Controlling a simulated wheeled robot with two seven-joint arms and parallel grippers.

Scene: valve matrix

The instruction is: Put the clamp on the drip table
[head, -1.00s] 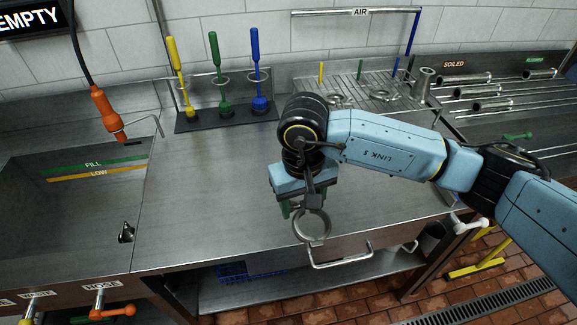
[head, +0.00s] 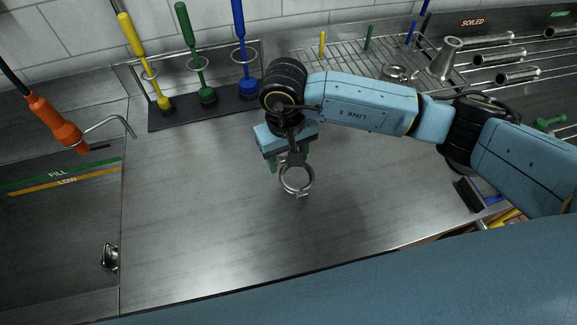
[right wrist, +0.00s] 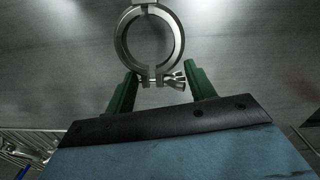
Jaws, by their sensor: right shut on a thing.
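The clamp (head: 297,178) is a silver ring with a small bolt and wing nut. My left gripper is not in view.
Metal fittings (head: 398,73) and a steel funnel-shaped piece (head: 445,60) sit on the rack. Yellow, green and blue brushes (head: 193,50) stand in a holder at the back left. A sink with an orange-handled hose (head: 55,122) is at left. The worktop (head: 200,220) is clear.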

